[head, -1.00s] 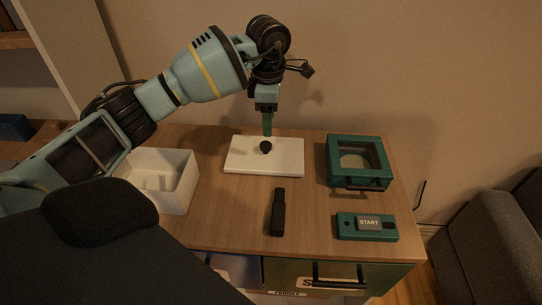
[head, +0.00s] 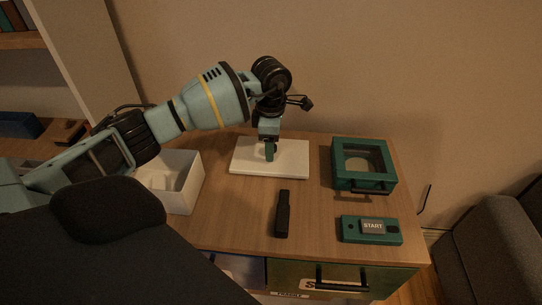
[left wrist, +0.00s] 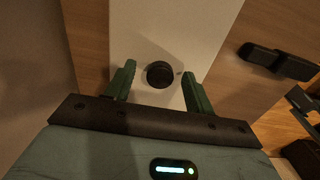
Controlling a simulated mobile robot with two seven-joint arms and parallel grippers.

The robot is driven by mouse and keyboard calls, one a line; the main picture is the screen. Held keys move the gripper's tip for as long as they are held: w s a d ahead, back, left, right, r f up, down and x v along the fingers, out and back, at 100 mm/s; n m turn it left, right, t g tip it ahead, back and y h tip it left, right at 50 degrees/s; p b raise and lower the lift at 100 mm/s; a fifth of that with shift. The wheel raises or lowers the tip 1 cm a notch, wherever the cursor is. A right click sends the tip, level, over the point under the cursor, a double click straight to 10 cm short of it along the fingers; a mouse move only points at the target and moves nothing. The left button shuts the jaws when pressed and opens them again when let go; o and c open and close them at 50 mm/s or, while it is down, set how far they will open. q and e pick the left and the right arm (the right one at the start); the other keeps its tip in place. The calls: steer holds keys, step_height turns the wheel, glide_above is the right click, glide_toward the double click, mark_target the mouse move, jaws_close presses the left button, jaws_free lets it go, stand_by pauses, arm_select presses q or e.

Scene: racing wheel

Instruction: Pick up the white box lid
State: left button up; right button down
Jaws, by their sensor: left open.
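The white box lid (head: 291,160) lies flat on the wooden table near the back. Its round black knob shows in the left wrist view (left wrist: 160,74), and the white lid surface (left wrist: 190,30) spreads around it. My left gripper (head: 270,157) points down over the lid. In the left wrist view the open green fingers (left wrist: 158,88) stand on either side of the knob with gaps to it. In the head view the gripper hides the knob. The open white box (head: 186,190) stands to the left, partly behind my arm. My right gripper is not in view.
A black handheld object (head: 283,212) lies in front of the lid. A green case with a window (head: 363,184) stands to the right, with a green START button box (head: 371,229) in front of it. Drawers (head: 395,276) are below the tabletop.

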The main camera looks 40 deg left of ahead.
arm_select(q)
jaws_close()
steer(key=shift+r, duration=0.1)
stand_by(0.3)
